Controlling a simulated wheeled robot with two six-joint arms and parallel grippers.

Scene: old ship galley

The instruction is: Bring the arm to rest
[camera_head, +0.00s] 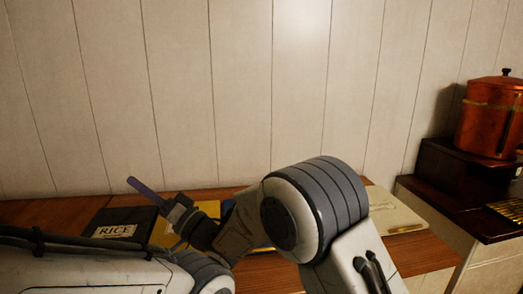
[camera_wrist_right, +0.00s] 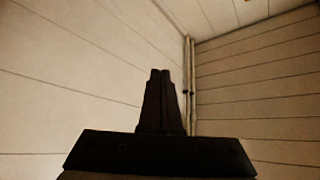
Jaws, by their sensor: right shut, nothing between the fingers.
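My right arm (camera_head: 315,205) comes in from the lower right and bends at a large grey-banded joint. Its right gripper (camera_head: 132,183) points up and left, above the counter. Its thin fingers look purplish in the head view and are shut on nothing. My left arm (camera_head: 85,268) lies across the lower left corner of the head view. Its gripper is not in view.
A wooden counter (camera_head: 60,211) runs along the plank wall (camera_head: 240,100). On it are a dark item marked RICE (camera_head: 118,230), a yellow item (camera_head: 208,208) partly behind my wrist, and a pale flat item (camera_head: 395,214). A copper pot (camera_head: 488,118) stands at right on dark wood.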

